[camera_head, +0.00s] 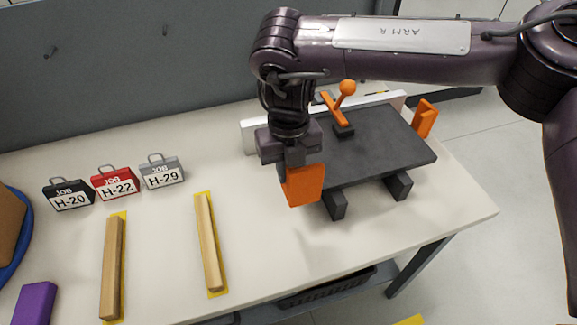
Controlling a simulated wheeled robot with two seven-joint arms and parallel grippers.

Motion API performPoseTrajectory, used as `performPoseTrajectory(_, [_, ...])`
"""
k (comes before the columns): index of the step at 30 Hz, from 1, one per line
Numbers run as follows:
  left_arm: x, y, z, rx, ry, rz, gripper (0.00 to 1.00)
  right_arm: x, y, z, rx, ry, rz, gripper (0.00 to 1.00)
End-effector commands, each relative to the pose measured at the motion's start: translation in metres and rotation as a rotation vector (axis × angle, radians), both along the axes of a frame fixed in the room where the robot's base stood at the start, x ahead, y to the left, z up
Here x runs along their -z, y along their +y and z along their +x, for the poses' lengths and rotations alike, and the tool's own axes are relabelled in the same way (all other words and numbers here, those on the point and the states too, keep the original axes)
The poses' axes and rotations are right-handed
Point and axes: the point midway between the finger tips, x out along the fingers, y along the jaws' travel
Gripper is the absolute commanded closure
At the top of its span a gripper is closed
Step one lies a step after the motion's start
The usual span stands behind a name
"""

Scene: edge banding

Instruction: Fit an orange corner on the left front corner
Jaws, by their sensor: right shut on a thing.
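My right gripper (290,160) points down and is shut on an orange corner (303,185). It holds the corner at the left front part of the dark panel (375,145), covering that panel corner from view. I cannot tell whether the orange corner touches the panel. The panel lies flat on dark support blocks (335,204). Another orange corner piece (424,118) stands at the panel's right end. An orange clamp with a ball knob (347,87) sits at the panel's back edge. My left gripper is not in view.
Two wooden strips (209,245) lie on yellow marks on the white table (265,265). Black, red and grey job tags (115,183) stand at the back left. A purple block (36,303) and a blue-rimmed container (22,260) are at the far left. A grey wall (110,75) stands behind.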

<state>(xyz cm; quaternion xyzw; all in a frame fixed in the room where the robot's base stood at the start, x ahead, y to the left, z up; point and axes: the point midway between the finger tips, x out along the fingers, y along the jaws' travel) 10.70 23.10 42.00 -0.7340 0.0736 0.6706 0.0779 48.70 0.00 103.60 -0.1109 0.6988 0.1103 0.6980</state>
Motion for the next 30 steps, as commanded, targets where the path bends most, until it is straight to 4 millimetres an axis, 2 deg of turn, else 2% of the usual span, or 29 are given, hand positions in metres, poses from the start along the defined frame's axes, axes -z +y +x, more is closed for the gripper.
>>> performPoseTrajectory(1, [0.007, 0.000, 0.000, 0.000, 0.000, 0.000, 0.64, 0.008, 0.000, 0.000, 0.000, 0.000, 0.000, 1.00])
performPoseTrajectory(30, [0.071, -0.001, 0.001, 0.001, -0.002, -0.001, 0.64, 0.085, 0.000, 0.000, 0.000, 0.000, 0.000, 1.00])
